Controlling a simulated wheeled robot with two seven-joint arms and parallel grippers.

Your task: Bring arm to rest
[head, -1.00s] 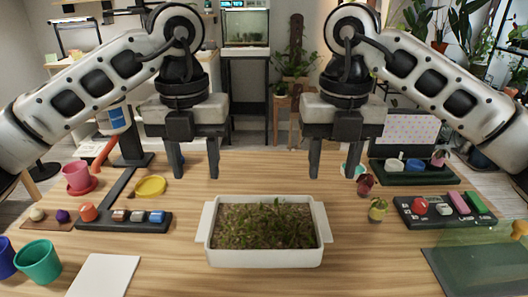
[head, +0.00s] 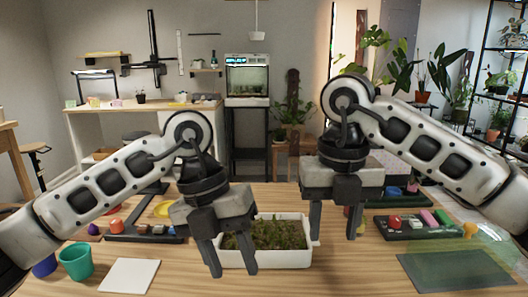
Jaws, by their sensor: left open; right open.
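My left gripper (head: 232,268) is open and empty, its fingers pointing down in front of the left part of the white planter. My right gripper (head: 335,230) is open and empty, its fingers pointing down by the planter's right end. The white rectangular planter (head: 290,258) holds soil and green plants (head: 275,235) and stands on the wooden table (head: 190,275). My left gripper and arm hide part of the planter and the yellow dish behind it.
A teal pot (head: 76,262), a blue pot (head: 44,266) and a white sheet (head: 130,275) lie at front left. A dark mat (head: 455,272) lies at front right. A dark tray (head: 425,226) with small items is at the right. The front middle is clear.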

